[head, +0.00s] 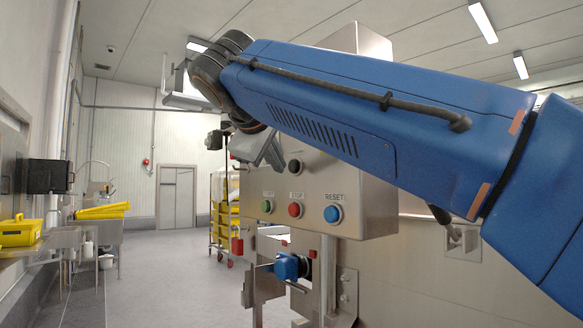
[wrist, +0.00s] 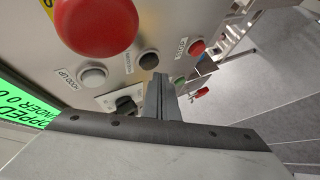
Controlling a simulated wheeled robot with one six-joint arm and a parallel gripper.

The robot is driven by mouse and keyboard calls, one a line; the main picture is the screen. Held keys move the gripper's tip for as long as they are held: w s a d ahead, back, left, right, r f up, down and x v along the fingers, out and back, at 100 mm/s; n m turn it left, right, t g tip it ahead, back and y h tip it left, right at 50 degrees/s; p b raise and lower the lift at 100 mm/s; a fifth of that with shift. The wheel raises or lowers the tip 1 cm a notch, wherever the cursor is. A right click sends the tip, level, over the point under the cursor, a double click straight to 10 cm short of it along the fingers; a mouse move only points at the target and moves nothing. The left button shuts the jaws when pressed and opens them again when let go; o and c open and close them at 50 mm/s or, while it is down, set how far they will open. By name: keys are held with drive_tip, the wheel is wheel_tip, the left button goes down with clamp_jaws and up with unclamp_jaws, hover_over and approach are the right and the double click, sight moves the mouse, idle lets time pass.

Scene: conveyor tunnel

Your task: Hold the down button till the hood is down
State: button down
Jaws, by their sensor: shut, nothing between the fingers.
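In the wrist view a control panel holds a white button (wrist: 93,77) labelled HOOD UP and a black button (wrist: 149,61) whose small label I cannot read surely; it lies across from the white one. My gripper (wrist: 160,78) is shut and empty, its tips near the panel just beside the black button. I cannot tell whether they touch anything. In the head view my gripper (head: 268,155) is in front of the steel control box (head: 370,205), left of a black knob (head: 295,166). My blue arm hides the box's upper face. I cannot make out the hood.
A big red mushroom button (wrist: 96,22), a black selector switch (wrist: 125,104), a green button (wrist: 180,82) and a red button (wrist: 197,47) surround the tips. A green display (wrist: 28,112) is at left. A blue RESET button (head: 333,214) sits low on the box. Floor at left is open.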

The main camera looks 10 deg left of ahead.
drive_tip(key=shift+s+a, duration=1.6)
drive_tip(key=shift+s, duration=0.3)
drive_tip(key=shift+s, duration=0.1)
